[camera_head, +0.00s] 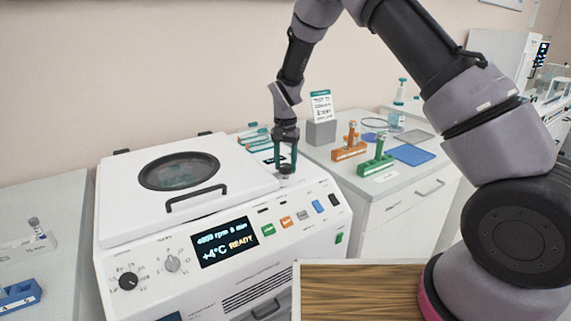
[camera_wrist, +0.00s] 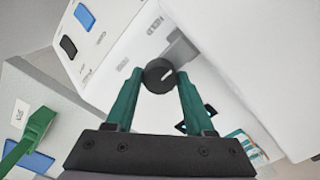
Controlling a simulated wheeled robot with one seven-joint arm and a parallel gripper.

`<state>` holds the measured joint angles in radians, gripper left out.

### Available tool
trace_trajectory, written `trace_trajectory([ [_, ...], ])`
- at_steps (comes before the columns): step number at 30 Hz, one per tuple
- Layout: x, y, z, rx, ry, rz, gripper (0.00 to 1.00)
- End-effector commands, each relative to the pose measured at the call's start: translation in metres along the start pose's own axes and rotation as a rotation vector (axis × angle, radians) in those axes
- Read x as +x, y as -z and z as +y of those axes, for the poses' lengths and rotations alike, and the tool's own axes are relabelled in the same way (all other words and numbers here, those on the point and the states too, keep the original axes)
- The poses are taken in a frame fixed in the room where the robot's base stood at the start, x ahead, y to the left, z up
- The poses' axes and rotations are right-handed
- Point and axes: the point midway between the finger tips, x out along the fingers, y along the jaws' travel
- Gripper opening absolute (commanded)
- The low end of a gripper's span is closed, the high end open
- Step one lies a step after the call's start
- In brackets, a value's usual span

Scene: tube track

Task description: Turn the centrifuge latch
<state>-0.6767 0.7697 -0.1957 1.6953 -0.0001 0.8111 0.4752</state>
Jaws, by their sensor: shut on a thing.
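The white centrifuge (camera_head: 150,262) stands in the middle of the head view, with its lid (camera_head: 120,197) down and a dark round window in it. Its display reads READY. The latch is a dark round knob with a white line (camera_wrist: 160,77) on the machine's top, beside the lid, in the wrist view. My gripper (camera_head: 286,166) points down at the right side of the machine's top. In the wrist view, its green fingers (camera_wrist: 158,82) are shut on the knob, one on each side.
Coloured buttons and two dials line the centrifuge's front panel. On the right counter (camera_head: 412,180) stand an orange rack (camera_head: 349,150), a green rack (camera_head: 376,165) and a grey block with a sign (camera_head: 320,131). A wooden surface (camera_head: 360,292) lies in front.

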Motion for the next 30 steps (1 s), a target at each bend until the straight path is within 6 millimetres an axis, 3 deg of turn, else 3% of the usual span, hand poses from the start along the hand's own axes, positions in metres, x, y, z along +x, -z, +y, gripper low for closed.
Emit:
trace_trajectory([
  [11,-0.001,0.0,0.0,0.006,0.002,0.0,0.0],
  [12,-0.001,0.0,0.0,0.006,0.002,0.0,0.65],
  [14,-0.001,0.0,0.0,0.006,0.001,0.0,0.84],
  [24,-0.002,0.0,0.0,0.004,0.001,0.0,0.84],
  [30,-0.029,0.001,-0.001,0.005,0.004,0.002,0.84],
])
